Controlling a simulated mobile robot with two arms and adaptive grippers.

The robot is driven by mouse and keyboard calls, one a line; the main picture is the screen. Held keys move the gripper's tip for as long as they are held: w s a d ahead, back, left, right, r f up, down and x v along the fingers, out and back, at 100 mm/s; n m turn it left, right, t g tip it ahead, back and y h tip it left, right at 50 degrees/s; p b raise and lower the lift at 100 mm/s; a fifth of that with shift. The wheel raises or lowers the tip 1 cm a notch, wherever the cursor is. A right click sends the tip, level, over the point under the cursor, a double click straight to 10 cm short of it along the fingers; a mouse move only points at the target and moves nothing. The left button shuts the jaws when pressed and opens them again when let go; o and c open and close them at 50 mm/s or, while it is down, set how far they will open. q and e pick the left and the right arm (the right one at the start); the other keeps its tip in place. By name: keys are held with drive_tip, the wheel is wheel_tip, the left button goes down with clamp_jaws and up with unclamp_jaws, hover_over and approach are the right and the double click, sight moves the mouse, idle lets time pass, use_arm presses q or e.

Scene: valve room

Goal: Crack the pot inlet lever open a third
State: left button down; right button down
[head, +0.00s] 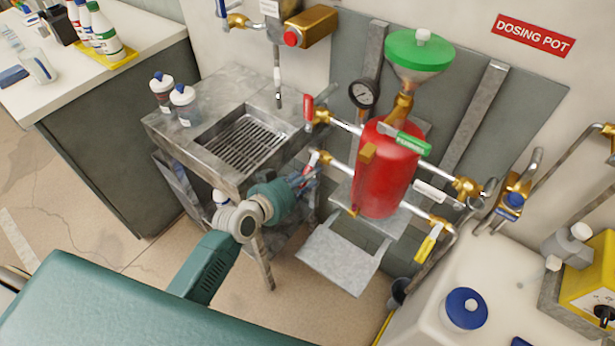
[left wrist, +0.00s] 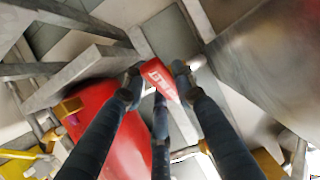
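The red dosing pot (head: 384,172) hangs at the back wall with pipes and valves on both sides. A red lever (head: 313,158) sits on the lower left pipe, with my left gripper (head: 304,178) right at it. In the left wrist view the red lever (left wrist: 158,76) bears white lettering too small to read and lies between the fingertips of my left gripper (left wrist: 157,82). The fingers stand close on both sides of it; I cannot tell whether they press on it. The pot's red body (left wrist: 112,130) shows behind the left finger. My right gripper is not in view.
A second red lever (head: 308,106) is on the upper left pipe, close above. A green lever (head: 412,143) and a yellow lever (head: 427,246) are on the pot's right side. The metal sink (head: 190,137) stands left of the gripper; a grey plate (head: 341,259) is below the pot.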

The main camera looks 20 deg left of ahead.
use_arm(q)
drive_tip(key=d+n+y+p, duration=0.1)
drive_tip(key=n+p, duration=0.1)
drive_tip(key=p, duration=0.1)
drive_tip(key=d+n+p, duration=0.1)
drive_tip(key=n+p, duration=0.1)
drive_tip(key=d+n+y+p, duration=0.1)
drive_tip(key=n+p, duration=0.1)
drive_tip(key=p, duration=0.1)
drive_tip(key=shift+s+r+n+y+p, duration=0.2)
drive_tip(key=shift+r+n+y+p, duration=0.1)
drive_tip(key=shift+p, duration=0.05)
drive_tip(key=shift+a, duration=0.1)
drive_tip(key=c, duration=1.4)
unclamp_jaws()
drive_tip(key=shift+o, duration=0.2)
drive_tip(key=v, duration=1.2)
